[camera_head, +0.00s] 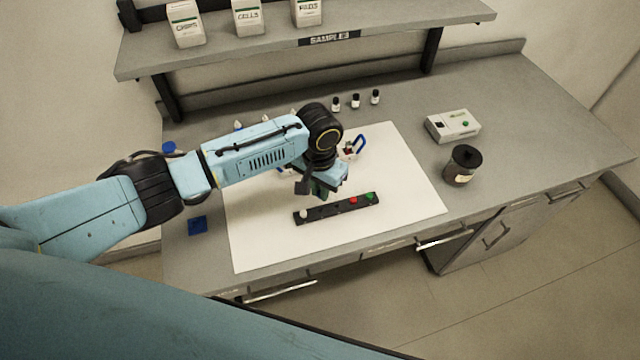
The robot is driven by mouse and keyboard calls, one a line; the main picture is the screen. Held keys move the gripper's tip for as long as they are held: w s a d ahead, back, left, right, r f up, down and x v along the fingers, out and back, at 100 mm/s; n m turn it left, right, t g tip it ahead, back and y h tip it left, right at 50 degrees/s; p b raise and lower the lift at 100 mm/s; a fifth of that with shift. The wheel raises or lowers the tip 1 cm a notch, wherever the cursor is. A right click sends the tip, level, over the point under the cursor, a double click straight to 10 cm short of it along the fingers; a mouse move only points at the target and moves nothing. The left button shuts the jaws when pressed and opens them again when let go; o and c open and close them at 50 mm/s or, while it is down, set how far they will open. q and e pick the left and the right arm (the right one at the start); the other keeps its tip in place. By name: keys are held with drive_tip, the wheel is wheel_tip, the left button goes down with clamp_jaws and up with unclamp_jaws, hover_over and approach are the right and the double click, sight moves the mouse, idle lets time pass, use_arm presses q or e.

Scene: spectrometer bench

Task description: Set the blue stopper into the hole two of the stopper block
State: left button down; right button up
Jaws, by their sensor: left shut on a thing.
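The black stopper block (336,209) lies on the white mat. A white stopper (303,214) sits at its left end, and a red stopper (353,200) and a green stopper (369,196) sit toward its right end. Between white and red the block looks dark, with its holes hard to make out. My left gripper (321,193) points down just behind and above the middle of the block. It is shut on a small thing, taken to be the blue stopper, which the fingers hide. No blue stopper shows in the block. My right gripper is out of view.
The white mat (255,235) has clear room around the block. A blue-handled rack (357,146) stands behind my gripper. Several small bottles (355,101) stand further back. A dark jar (462,165) and a white instrument (453,126) stand right. A blue square (197,225) lies left.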

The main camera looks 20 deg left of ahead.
use_arm(q)
drive_tip(key=shift+r+p, duration=0.15)
drive_tip(key=shift+p, duration=0.5)
drive_tip(key=b, duration=0.3)
hover_over(320, 214)
drive_tip(key=shift+w+a+f, duration=0.1)
drive_tip(key=shift+w+f, duration=0.1)
drive_tip(key=shift+f, duration=1.05)
drive_tip(key=shift+w+f, duration=0.15)
drive_tip(key=shift+f, duration=1.1)
drive_tip(key=shift+f, duration=0.1)
drive_tip(key=shift+f+b, duration=0.45)
drive_tip(key=shift+f, duration=0.55)
drive_tip(key=c, duration=1.4)
unclamp_jaws()
drive_tip(key=shift+o, duration=0.2)
wheel_tip(320, 214, up, 14)
drive_tip(key=shift+f, duration=0.25)
